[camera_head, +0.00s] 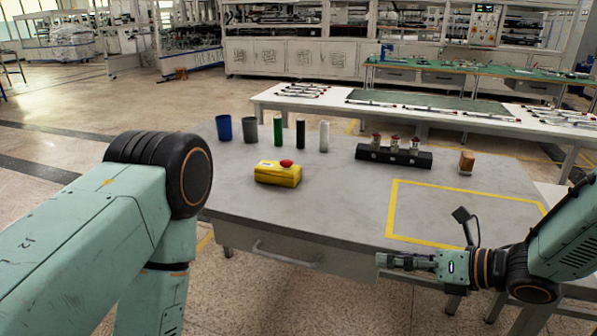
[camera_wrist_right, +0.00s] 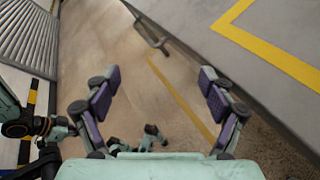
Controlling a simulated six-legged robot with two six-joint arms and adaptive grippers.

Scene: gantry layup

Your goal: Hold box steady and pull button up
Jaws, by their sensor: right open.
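A yellow box (camera_head: 277,175) sits on the left part of the grey table, with a red button (camera_head: 286,163) on its top. My right gripper (camera_head: 382,260) is in front of the table's front edge, to the right of the box and well apart from it. In the right wrist view my right gripper (camera_wrist_right: 156,85) is open and empty, its purple-padded fingers spread wide over the floor. My left arm comes in from the left, but its gripper is out of view.
Several cylinders, including a blue one (camera_head: 224,128), stand behind the box. Yellow tape (camera_head: 391,211) outlines an empty area. The table's front has a drawer handle (camera_head: 285,257).

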